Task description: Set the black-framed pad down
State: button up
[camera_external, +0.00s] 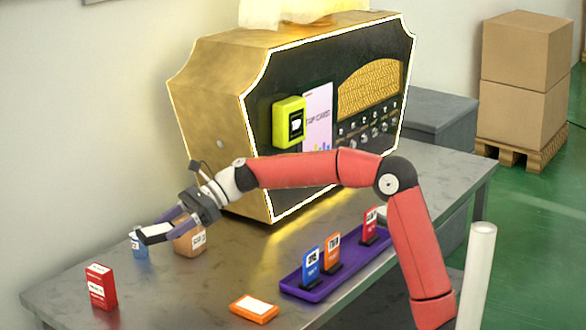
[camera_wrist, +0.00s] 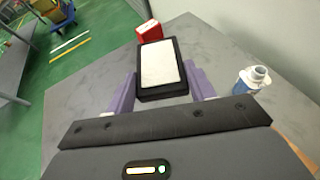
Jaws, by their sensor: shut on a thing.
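The black-framed pad (camera_external: 154,232) has a pale face and is at the left in the external view. In the wrist view the black-framed pad (camera_wrist: 159,66) shows its white face up, between two purple fingers. My gripper (camera_external: 168,226) is shut on it, with one finger along each side; the grip also shows in the wrist view (camera_wrist: 160,82). The pad seems held above the grey table (camera_external: 190,292), near its left end, though its exact height is hard to tell. The pad's near end lies close to my gripper's palm.
A red box (camera_external: 101,287), a blue bottle (camera_external: 140,246) and a brown box (camera_external: 190,240) stand near my gripper. An orange-framed pad (camera_external: 254,308) lies flat on the table. A purple tray (camera_external: 345,273) holds upright cards. A gold-black machine (camera_external: 215,100) stands behind.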

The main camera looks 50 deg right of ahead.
aim_at(177, 282)
notch_tip(177, 282, down, 12)
jog(key=b, duration=0.2)
jog(key=shift+b, duration=0.4)
jog(key=shift+f, duration=0.1)
jog(key=shift+f, duration=0.15)
jog(key=o, duration=1)
jog(key=shift+r, duration=0.2)
jog(key=shift+s+d+r, duration=0.1)
jog(key=shift+d+r, duration=0.1)
jog(key=shift+d, duration=0.15)
jog(key=p+v, duration=0.1)
jog(key=v, duration=1)
jog(key=shift+s+d, duration=0.1)
jog(key=shift+s, duration=0.05)
